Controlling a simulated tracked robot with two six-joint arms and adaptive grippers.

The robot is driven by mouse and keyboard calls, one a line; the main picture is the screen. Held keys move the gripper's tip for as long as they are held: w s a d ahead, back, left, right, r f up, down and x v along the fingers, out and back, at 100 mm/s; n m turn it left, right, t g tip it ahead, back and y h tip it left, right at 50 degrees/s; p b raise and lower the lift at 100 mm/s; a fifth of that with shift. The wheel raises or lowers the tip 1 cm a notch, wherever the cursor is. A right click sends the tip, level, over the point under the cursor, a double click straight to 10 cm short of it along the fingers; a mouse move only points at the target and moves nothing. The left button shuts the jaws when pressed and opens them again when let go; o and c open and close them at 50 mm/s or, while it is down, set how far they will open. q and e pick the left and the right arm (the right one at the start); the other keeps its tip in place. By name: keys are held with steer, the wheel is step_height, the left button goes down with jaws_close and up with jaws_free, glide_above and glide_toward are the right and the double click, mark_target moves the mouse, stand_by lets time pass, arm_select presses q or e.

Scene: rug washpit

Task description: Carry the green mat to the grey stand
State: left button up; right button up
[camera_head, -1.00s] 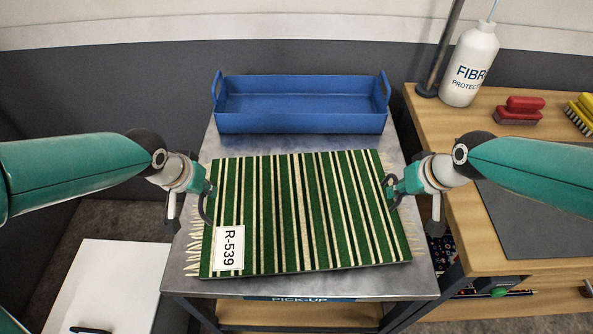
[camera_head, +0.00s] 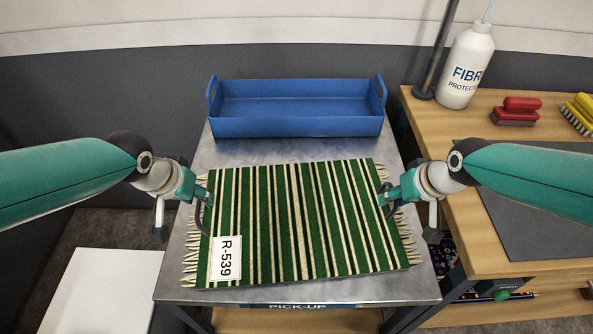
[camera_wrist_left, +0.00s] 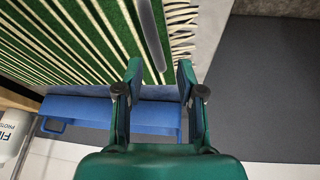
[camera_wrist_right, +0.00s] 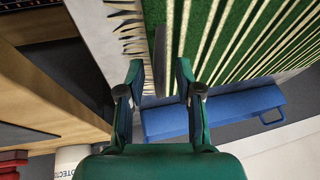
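The green, cream and black striped mat (camera_head: 290,222) with tag R-539 (camera_head: 226,258) lies flat on the grey metal-topped stand (camera_head: 180,270) marked PICK-UP. Pale fringe shows at both sides. My left gripper (camera_head: 203,200) is over the mat's left edge and my right gripper (camera_head: 388,195) over its right edge. In the left wrist view, the fingers (camera_wrist_left: 159,72) are parted, with a grey strip (camera_wrist_left: 151,35) running between them. In the right wrist view, the fingers (camera_wrist_right: 160,72) are also parted around a similar strip (camera_wrist_right: 160,45). Contact with the strips is unclear.
A blue tray (camera_head: 297,127) stands behind the mat on the same top. To the right, a wooden bench (camera_head: 425,115) bears a white bottle (camera_head: 466,65), a red brush (camera_head: 515,112) and a yellow brush (camera_head: 580,115). A white surface (camera_head: 105,290) lies lower left.

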steer(key=shift+s+r, duration=0.1)
steer(key=shift+r, duration=0.05)
arm_select(q)
steer(key=v, duration=0.9)
arm_select(e)
steer(key=v, duration=1.1)
steer(key=shift+s+r, duration=0.2)
steer(key=shift+r, duration=0.05)
arm_select(q)
steer(key=shift+s+r, duration=0.1)
arm_select(e)
steer(key=shift+d, duration=0.1)
